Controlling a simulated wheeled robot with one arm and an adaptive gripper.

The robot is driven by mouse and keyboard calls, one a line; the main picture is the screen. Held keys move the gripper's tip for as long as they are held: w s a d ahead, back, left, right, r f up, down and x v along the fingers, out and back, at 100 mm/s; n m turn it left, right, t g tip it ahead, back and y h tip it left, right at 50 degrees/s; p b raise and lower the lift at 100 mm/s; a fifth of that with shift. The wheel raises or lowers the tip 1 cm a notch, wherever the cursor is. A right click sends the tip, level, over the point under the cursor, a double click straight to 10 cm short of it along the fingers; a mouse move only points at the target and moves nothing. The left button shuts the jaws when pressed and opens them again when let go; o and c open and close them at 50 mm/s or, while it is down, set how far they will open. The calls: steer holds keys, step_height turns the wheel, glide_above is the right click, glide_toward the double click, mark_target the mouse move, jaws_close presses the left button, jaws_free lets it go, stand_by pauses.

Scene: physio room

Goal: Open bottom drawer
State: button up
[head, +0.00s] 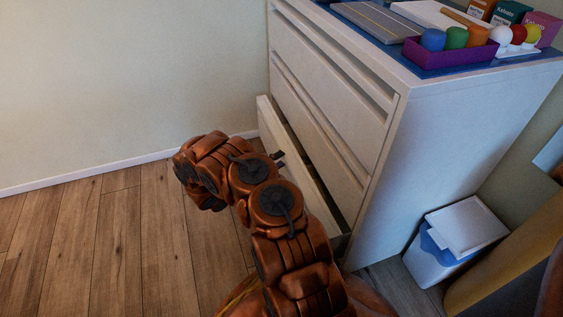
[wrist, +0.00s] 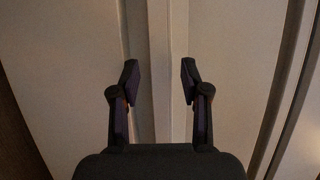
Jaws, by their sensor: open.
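The white chest of drawers (head: 333,90) stands at the right of the head view. Its bottom drawer (head: 265,114) stands partly out, with a dark gap between its front and the cabinet. My arm hides much of the drawer front. Only a small dark part of my gripper (head: 279,157) shows, close to the drawer's upper edge. In the wrist view my gripper (wrist: 160,82) is open, its two fingers apart with a pale vertical strip of the furniture between them. Nothing is clamped. I cannot tell whether a finger touches the drawer.
The upper drawers look closed. A purple tray (head: 447,54) of coloured items and several boxes stand on the chest top. A white bin (head: 463,238) with a blue liner stands right of the chest. Wooden floor (head: 110,235) is clear at left, up to the wall.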

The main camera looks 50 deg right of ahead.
steer(key=shift+s+d, duration=0.15)
steer(key=shift+d, duration=0.7)
jaws_close()
steer(key=shift+f, duration=0.1)
